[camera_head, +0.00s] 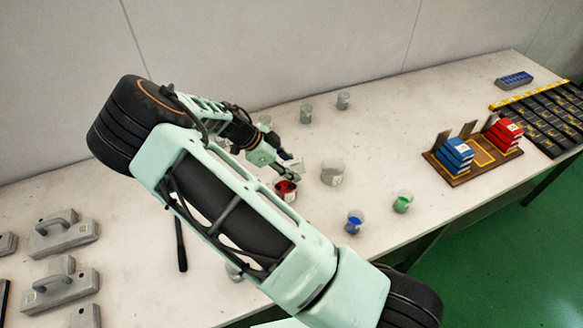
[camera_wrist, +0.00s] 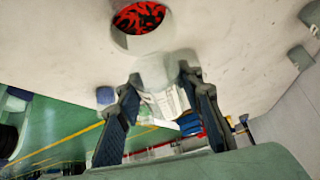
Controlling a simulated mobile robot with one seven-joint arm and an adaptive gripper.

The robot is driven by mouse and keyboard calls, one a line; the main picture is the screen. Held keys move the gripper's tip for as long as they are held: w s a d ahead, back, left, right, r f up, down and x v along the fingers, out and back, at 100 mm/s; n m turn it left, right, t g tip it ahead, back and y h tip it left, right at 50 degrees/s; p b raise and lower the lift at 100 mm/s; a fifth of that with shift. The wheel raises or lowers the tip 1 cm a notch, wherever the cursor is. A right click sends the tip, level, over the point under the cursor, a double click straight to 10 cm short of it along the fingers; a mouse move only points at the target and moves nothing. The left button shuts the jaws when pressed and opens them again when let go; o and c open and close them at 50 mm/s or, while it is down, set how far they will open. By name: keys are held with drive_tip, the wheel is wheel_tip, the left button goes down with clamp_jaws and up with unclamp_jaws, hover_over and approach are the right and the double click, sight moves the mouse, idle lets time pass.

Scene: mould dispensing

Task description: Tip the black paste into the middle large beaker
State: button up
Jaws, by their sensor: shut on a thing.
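A beaker with red contents streaked with black (camera_head: 287,190) stands on the table just below my gripper (camera_head: 285,166). The same marbled red and black surface shows at the top of the wrist view (camera_wrist: 140,17). My gripper (camera_wrist: 164,86) is shut on a clear beaker (camera_wrist: 156,72), seen faintly between the fingertips. The held beaker is above and behind the red one, and appears tilted. I cannot make out any black paste inside it. A large clear beaker (camera_head: 332,172) stands right of the red one and looks empty.
Small beakers with blue (camera_head: 354,222) and green (camera_head: 403,202) contents stand near the front edge. Clear beakers (camera_head: 306,114) (camera_head: 343,101) stand at the back.

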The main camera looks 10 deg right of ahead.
sight(295, 161)
drive_tip(key=shift+r, duration=0.1)
drive_tip(key=shift+r+p, duration=0.45)
drive_tip(key=shift+r, duration=1.5)
